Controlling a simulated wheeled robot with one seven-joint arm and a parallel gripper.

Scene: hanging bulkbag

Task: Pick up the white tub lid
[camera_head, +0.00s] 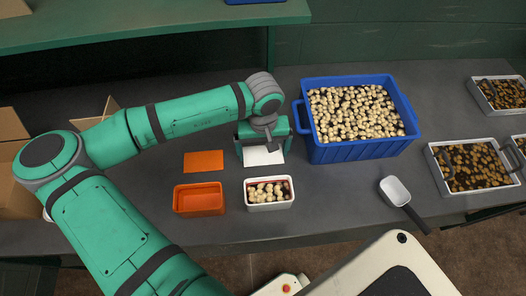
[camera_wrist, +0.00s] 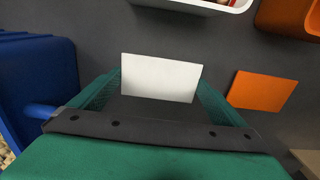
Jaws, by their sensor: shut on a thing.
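The white tub lid (camera_head: 264,157) is a flat white rectangle near the middle of the dark table in the head view. It also shows between my fingers in the wrist view (camera_wrist: 160,78). My gripper (camera_head: 262,152) points down over it and is shut on it, with one green finger at each short side. The fingertips (camera_wrist: 161,82) reach the lid's edges in the wrist view. I cannot tell whether the lid touches the table or is slightly above it.
The white tub (camera_head: 269,204) with pale round pieces stands in front. An orange tub (camera_head: 199,211) and flat orange lid (camera_head: 203,161) are left. A large blue crate (camera_head: 408,150) stands close right. A scoop (camera_head: 396,191) and trays (camera_head: 470,189) lie farther right.

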